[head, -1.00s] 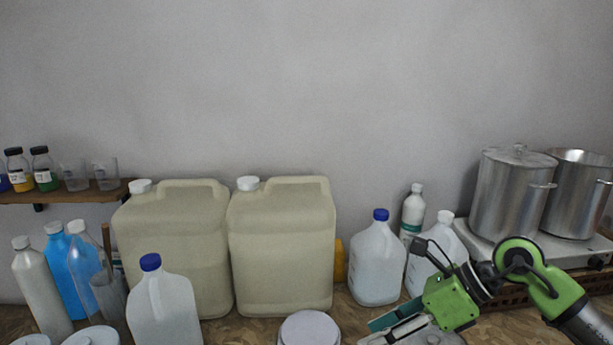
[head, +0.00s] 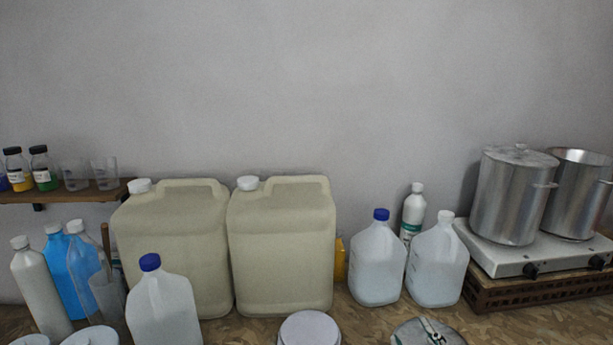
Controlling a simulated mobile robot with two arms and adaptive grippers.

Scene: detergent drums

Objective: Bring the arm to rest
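The green arm of my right gripper is out of sight. Only a small green-and-white piece (head: 432,330) shows at the bottom edge, over a grey round lid (head: 408,332). I cannot tell whether it is part of my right gripper or something lying on the lid. No open or shut fingers can be made out. My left gripper is not in view. A white round lid (head: 309,329) of another drum stands at the bottom centre.
Two large beige canisters (head: 281,250) stand against the wall. Clear jugs (head: 378,262) stand to their right, and bottles (head: 82,268) crowd the left. Steel pots (head: 510,200) sit on a hotplate (head: 505,262) at the right. Some bare worktop (head: 530,325) shows at the lower right.

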